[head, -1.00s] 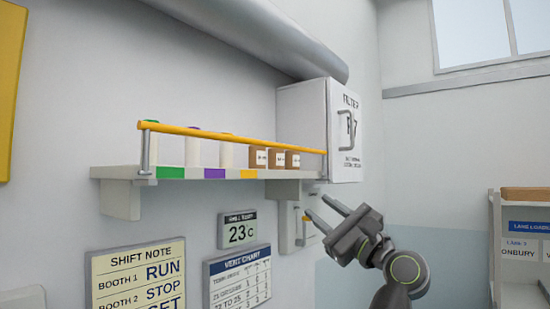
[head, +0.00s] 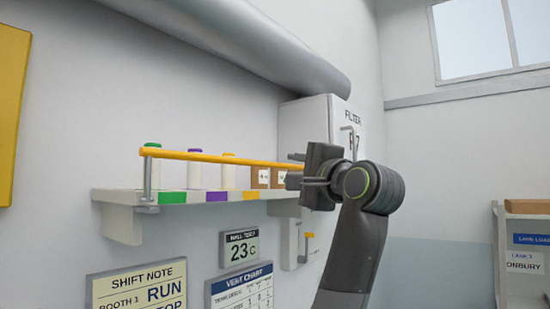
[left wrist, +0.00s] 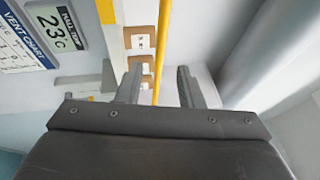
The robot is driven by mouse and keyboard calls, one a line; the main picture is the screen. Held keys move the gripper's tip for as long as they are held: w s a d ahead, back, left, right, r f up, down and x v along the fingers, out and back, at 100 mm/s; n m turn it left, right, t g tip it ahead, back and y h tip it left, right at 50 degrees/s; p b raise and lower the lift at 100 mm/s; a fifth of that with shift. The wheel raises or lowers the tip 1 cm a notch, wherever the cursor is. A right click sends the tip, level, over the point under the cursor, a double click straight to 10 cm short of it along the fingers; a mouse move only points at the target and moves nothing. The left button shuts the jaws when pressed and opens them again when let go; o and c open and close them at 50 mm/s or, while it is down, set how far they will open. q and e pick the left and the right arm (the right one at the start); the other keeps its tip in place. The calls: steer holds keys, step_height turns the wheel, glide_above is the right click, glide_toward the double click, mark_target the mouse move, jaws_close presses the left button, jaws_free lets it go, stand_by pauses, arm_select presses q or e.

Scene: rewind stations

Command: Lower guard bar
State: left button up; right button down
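The yellow guard bar (head: 215,157) runs above the front edge of the wall shelf (head: 125,196), its left end on a grey post. My left gripper (head: 293,169) is at the bar's right end, with its fingers pointing left. In the left wrist view the bar (left wrist: 164,45) passes between the two spread fingers (left wrist: 158,86). The fingers are open, with a gap visible on both sides of the bar. The bar's right end is hidden by the gripper in the head view. My right gripper is not in view.
White bottles with green, purple and yellow caps and small brown boxes (head: 260,177) stand on the shelf behind the bar. The white filter cabinet (head: 305,125) is just behind my gripper. A large pipe (head: 235,45) runs above. A small yellow-handled wall fitting (head: 309,235) is below.

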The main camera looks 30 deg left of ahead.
mark_target(277, 166)
arm_select(q)
steer(key=p+x, duration=0.3)
steer(key=x, duration=0.5)
steer(key=shift+w+a+r, duration=0.1)
steer(key=shift+w+a, duration=0.05)
steer(key=shift+a, duration=0.05)
jaws_close()
